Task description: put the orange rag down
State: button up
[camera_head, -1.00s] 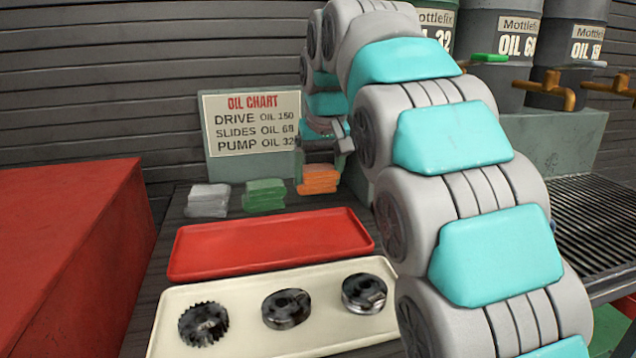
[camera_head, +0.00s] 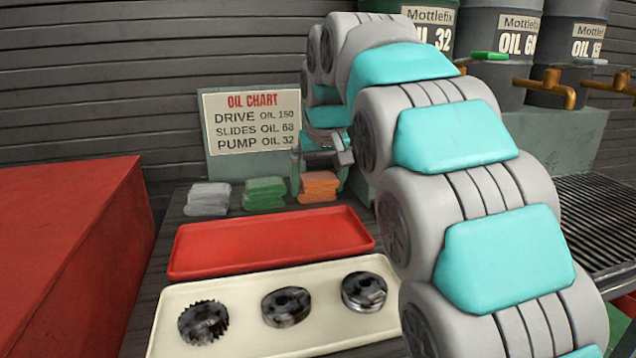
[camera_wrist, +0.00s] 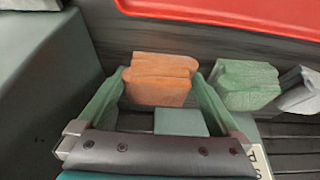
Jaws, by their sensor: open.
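The orange rag (camera_head: 318,187) is a folded stack on the dark bench, at the right end of the row of rags. It also shows in the wrist view (camera_wrist: 160,80), between the two finger ends. My gripper (camera_head: 319,178) is open around it, with one green finger on each side. In the wrist view the fingers of my gripper (camera_wrist: 158,84) stand apart, and a narrow gap seems to show beside the rag. Whether either finger still touches it, I cannot tell. The rag's underside is hidden.
A green rag (camera_head: 264,193) and a grey rag (camera_head: 208,198) lie to the left. An empty red tray (camera_head: 270,242) and a cream tray (camera_head: 240,315) with gears lie in front. The oil chart (camera_head: 252,122) stands behind. A red box (camera_head: 65,250) is at left.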

jog(key=p+v, duration=0.1)
jog(key=v, duration=1.1)
jog(key=shift+s+r, duration=0.1)
